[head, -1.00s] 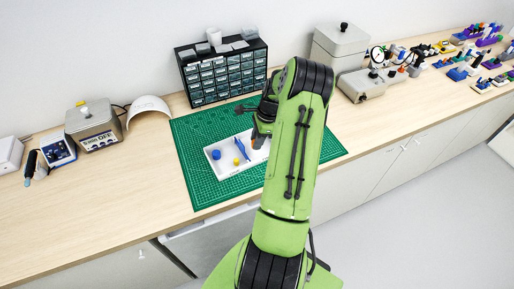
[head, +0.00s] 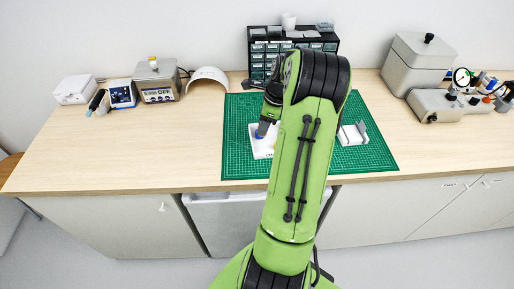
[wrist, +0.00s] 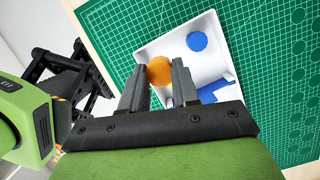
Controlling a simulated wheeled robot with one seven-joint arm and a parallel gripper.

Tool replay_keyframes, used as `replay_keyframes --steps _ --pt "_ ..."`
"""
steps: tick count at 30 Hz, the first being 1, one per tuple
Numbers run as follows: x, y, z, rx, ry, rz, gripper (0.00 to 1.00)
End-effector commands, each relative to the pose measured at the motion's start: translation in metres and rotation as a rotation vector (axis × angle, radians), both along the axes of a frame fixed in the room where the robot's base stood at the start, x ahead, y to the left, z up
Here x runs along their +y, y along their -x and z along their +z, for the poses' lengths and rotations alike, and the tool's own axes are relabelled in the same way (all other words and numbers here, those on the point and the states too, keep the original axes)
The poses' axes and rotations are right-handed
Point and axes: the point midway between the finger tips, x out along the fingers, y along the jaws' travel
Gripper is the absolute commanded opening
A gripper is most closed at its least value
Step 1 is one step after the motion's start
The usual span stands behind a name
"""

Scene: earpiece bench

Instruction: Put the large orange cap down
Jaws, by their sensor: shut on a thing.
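The large orange cap (wrist: 159,70) is between the fingertips of my gripper (wrist: 159,74) in the wrist view. The gripper is shut on it, over the white tray (wrist: 149,49). I cannot tell whether the cap touches the tray floor. A round blue piece (wrist: 197,41) lies in the tray beyond the fingers. Another blue item (wrist: 214,91) shows partly behind the right finger. In the head view my gripper (head: 264,133) is at the tray's left part (head: 259,151); my arm hides the cap and much of the tray.
The tray lies on a green cutting mat (head: 237,160). A white open piece (head: 353,135) shows right of my arm; whether it belongs to the tray is unclear. A drawer cabinet (head: 262,50) stands behind. Grey equipment (head: 416,60) is at right.

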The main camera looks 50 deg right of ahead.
Motion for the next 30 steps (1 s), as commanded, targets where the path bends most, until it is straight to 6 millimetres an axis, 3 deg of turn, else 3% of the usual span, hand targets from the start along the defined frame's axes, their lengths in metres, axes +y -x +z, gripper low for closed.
replay_keyframes --steps 1,3,12,23,24,26,30 --pt "0.001 0.001 -0.017 0.005 -0.007 0.000 0.02" --pt "0.001 0.000 -0.031 0.002 -0.004 0.000 0.02" --pt "0.001 0.000 -0.077 0.002 -0.004 0.002 0.02" --pt "0.000 0.000 -0.084 0.001 -0.001 0.002 0.02" --pt "0.000 0.000 -0.084 0.000 0.000 0.002 0.33" --pt "0.000 0.000 -0.083 0.000 0.000 0.002 0.41" --pt "0.000 0.000 -0.083 0.001 -0.001 0.002 0.41"
